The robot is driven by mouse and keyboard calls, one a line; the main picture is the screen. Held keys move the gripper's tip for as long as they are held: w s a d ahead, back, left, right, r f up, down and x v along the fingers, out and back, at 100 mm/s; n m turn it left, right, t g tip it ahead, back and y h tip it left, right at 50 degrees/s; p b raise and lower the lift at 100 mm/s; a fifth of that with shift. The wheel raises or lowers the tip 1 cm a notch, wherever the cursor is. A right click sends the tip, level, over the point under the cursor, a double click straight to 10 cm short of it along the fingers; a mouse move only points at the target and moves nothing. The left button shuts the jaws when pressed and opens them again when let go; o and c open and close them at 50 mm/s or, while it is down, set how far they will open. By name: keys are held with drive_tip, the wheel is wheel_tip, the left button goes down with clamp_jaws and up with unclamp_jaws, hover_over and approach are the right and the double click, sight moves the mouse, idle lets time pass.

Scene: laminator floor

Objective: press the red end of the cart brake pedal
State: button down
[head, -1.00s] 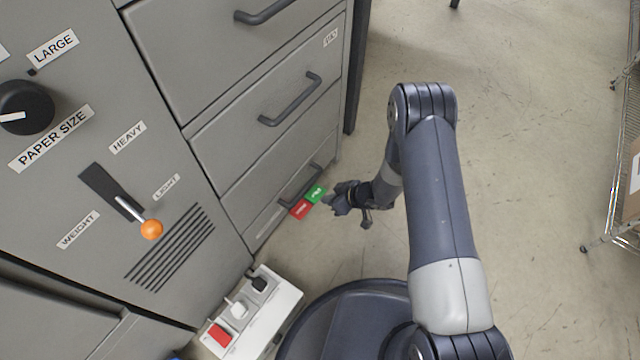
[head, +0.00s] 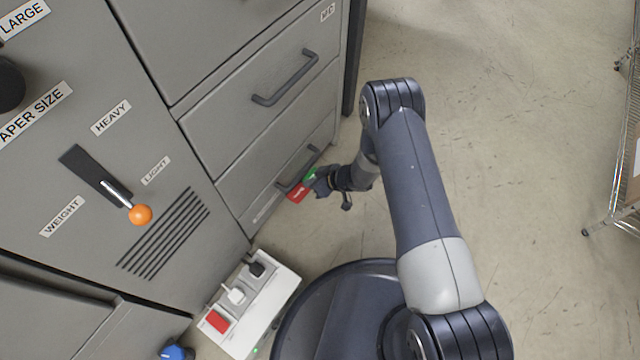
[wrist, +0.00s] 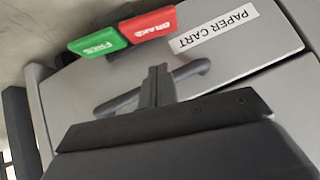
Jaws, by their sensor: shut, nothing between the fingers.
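The cart brake pedal sits low at the front of the cabinet's bottom drawer. Its red end (head: 297,194), marked BRAKE in the wrist view (wrist: 150,25), lies beside its green end (head: 310,174), marked FREE in the wrist view (wrist: 97,42). My gripper (head: 321,185) is just right of the pedal in the head view and partly overlaps the green end. In the wrist view the closed, empty fingers (wrist: 157,74) show below the red end in the picture, with a gap between. I cannot tell if they touch anything.
A drawer handle (wrist: 190,70) and a PAPER CART label (wrist: 213,32) are close to the fingers. A white power strip (head: 266,297) with plugs and a red switch lies on the floor nearby. Open floor (head: 520,150) is to the right, with a wire rack (head: 622,190) at the edge.

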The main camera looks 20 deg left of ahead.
sight(296, 192)
drive_tip(key=f, duration=0.1)
drive_tip(key=a+f+b, duration=0.1)
drive_tip(key=f, duration=0.1)
drive_tip(key=a+f+b, duration=0.1)
drive_tip(key=f, duration=0.1)
drive_tip(key=shift+s+a+f, duration=0.15)
drive_tip(key=shift+s, duration=0.05)
drive_tip(key=shift+s+f, duration=0.1)
drive_tip(key=shift+f, duration=0.25)
